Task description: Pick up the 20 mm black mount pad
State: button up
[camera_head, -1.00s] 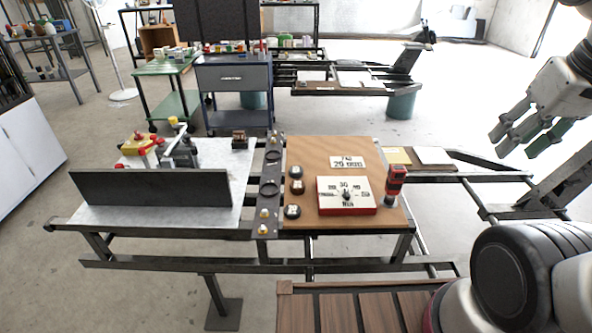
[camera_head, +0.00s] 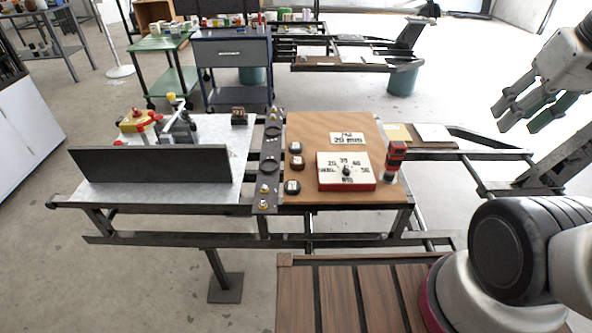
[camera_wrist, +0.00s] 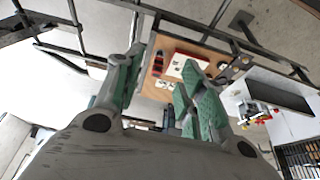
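Three small black pads with pale tops stand in a column on the left side of the brown board: a far pad (camera_head: 295,148), a middle pad (camera_head: 297,163) and a near pad (camera_head: 292,187). Their top markings are too small to tell which is 20 mm. A white card (camera_head: 347,139) reading "20 mm" lies at the board's back. My gripper (camera_head: 516,114) is open and empty, high at the right, well away from the pads. In the wrist view its green-lined fingers (camera_wrist: 158,92) are spread, with the board behind them.
A dark upright plate (camera_head: 150,164) stands on the grey table.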

aim_at(292, 187)
jog(key=j, duration=2.25)
jog(key=i+z, duration=0.05)
jog(key=i, duration=0.05)
